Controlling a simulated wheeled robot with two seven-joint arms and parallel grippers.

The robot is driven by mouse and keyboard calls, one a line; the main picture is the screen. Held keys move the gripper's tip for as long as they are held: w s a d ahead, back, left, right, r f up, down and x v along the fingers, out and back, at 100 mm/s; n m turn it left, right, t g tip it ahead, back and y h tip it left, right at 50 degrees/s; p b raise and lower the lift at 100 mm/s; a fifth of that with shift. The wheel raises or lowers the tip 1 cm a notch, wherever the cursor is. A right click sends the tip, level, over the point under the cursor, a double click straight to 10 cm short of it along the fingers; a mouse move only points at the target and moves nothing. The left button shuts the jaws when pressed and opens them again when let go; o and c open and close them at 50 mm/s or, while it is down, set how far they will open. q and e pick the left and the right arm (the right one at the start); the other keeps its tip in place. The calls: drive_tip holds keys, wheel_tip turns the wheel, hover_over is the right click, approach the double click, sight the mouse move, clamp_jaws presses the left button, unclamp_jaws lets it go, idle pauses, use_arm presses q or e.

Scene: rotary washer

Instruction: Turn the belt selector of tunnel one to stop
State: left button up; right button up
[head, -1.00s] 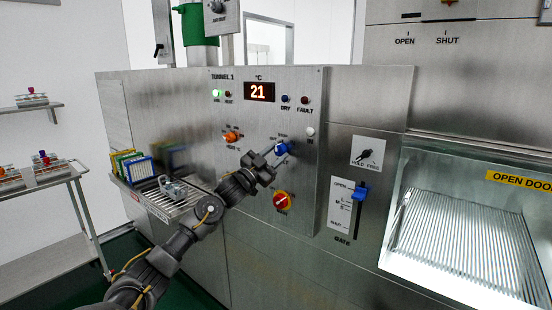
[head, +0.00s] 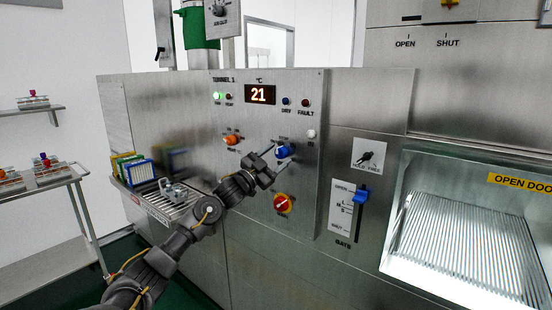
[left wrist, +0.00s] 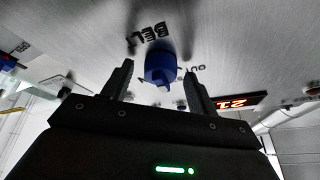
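The belt selector is a blue knob (head: 284,151) on the steel panel of tunnel one (head: 300,110). In the left wrist view the blue knob (left wrist: 160,68) shows beside an upside-down BELT label (left wrist: 148,38). My left gripper (head: 275,160) is open, just in front of the knob and slightly to its lower left. In the left wrist view the fingers of my left gripper (left wrist: 158,84) stand apart, with the knob between and beyond their tips, and gaps on both sides. The knob's exact pointer position is too small to tell. My right gripper is not in view.
An orange knob (head: 232,139) is left of the blue one, and a red and yellow switch (head: 282,204) is below. A blue gate lever (head: 361,196) sits right. The red display (head: 260,94) reads 21. A rack shelf (head: 150,203) juts out at left.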

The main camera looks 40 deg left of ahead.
use_arm(q)
drive_tip(key=shift+s+f, duration=0.2)
drive_tip(key=shift+s, duration=0.05)
drive_tip(key=b+v, duration=0.4)
drive_tip(key=v, duration=0.6)
drive_tip(key=shift+s+r, duration=0.15)
drive_tip(key=shift+s, duration=0.05)
